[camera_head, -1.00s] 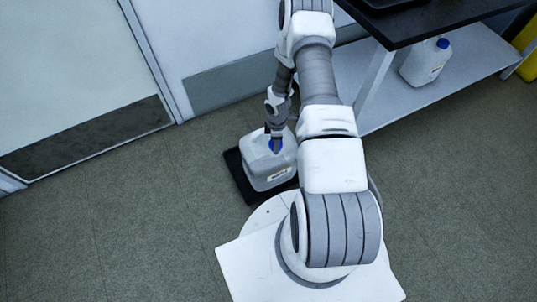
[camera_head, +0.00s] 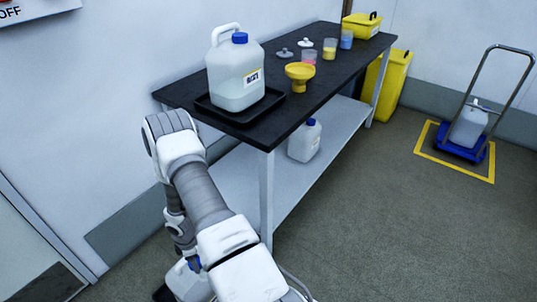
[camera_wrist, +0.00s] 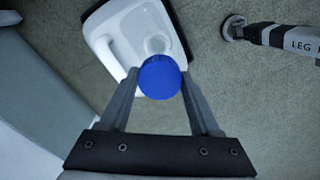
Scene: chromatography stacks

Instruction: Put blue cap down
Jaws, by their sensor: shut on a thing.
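My gripper (camera_wrist: 159,85) is shut on the blue cap (camera_wrist: 159,77), holding it between its fingertips. The cap also shows small in the head view (camera_head: 195,264), low at the left. Below it is a white-grey jug (camera_wrist: 110,25) with a handle; it also shows in the head view (camera_head: 188,283), partly hidden by my arm. The jug's pale neck (camera_wrist: 155,44) is uncovered and shows just beyond the cap. The cap looks apart from it; the height of the gap is hard to tell.
A dark-topped table (camera_head: 318,88) holds a blue-capped jug (camera_head: 236,75) on a black tray (camera_head: 268,98), a yellow funnel (camera_head: 300,75) and several small containers. Its lower shelf (camera_head: 240,185) carries another jug (camera_head: 304,141). A blue trolley (camera_head: 462,150) stands at the right. Open floor (camera_head: 400,220) lies between.

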